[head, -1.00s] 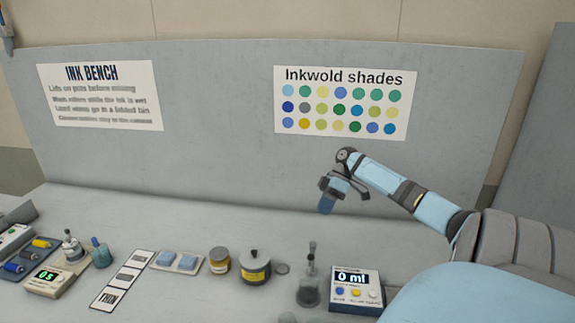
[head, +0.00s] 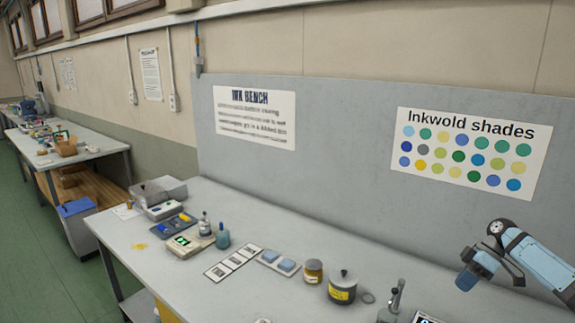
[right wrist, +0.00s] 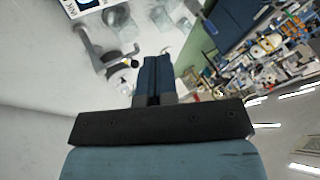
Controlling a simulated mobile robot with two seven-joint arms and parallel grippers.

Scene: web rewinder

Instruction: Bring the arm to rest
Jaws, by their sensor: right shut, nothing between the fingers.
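My right arm comes in from the right edge of the head view, raised above the ink bench (head: 190,295). My right gripper (head: 466,283) points down and to the left, shut and empty, in the air above the right part of the bench. In the right wrist view its dark blue fingers (right wrist: 153,78) are together with nothing between them. It is apart from everything on the bench. My left gripper is not in view.
A yellow-labelled pot (head: 342,290), a smaller jar (head: 313,271), blue pads (head: 278,262) and a scale (head: 190,246) stand on the bench. A grey bottle (head: 391,304) stands left of my gripper. Behind is an upright panel (head: 345,160). Green floor (head: 60,270) is clear at left.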

